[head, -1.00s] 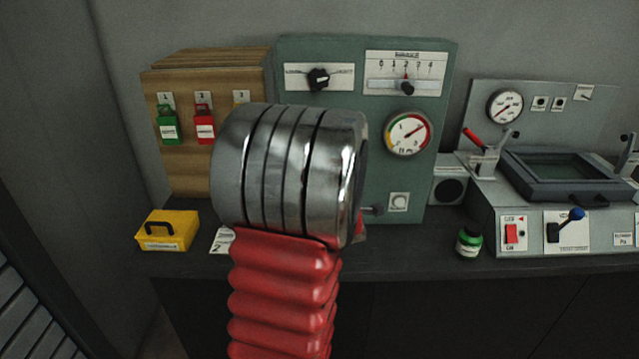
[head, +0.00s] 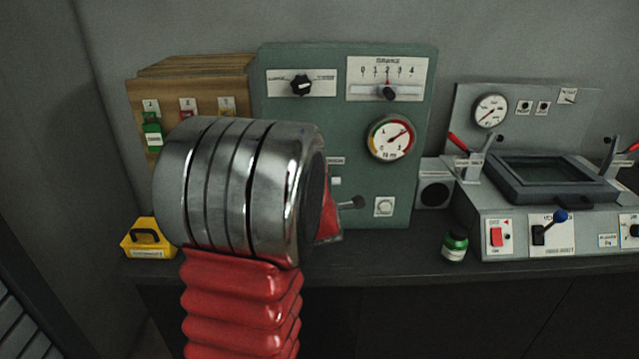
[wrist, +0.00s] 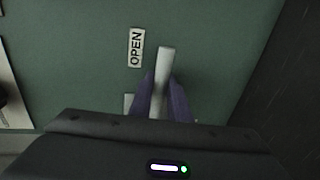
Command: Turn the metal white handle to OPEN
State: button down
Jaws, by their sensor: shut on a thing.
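The white metal handle (wrist: 164,66) shows in the wrist view as a pale bar against the green panel (wrist: 200,35). My gripper (wrist: 164,98) has its purple fingers closed around the bar, whose far end sticks out beyond the fingertips. The OPEN label (wrist: 136,47) lies just left of the handle and reads sideways in this view. In the head view my own arm's metal joint and red sleeve hide the gripper and most of the handle area.
The green panel (head: 400,210) carries a gauge (head: 391,138), a slider plate and a small dark-knobbed lever (head: 352,203). A grey console (head: 545,215) is at the right.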

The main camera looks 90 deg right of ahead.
jog(key=shift+w+d+r, duration=0.1)
jog(key=shift+d+r, duration=0.05)
jog(key=shift+r, duration=0.1)
jog(key=c, duration=1.9)
grip_release()
jog(key=shift+o, duration=1.2)
jog(key=shift+f, duration=0.2)
jog(key=shift+a, duration=0.2)
jog(key=a+r, duration=0.2)
jog(key=a, duration=1.1)
jog(key=shift+s+a+r, duration=0.15)
jog(key=shift+s+r, duration=0.05)
jog(key=shift+r, duration=0.1)
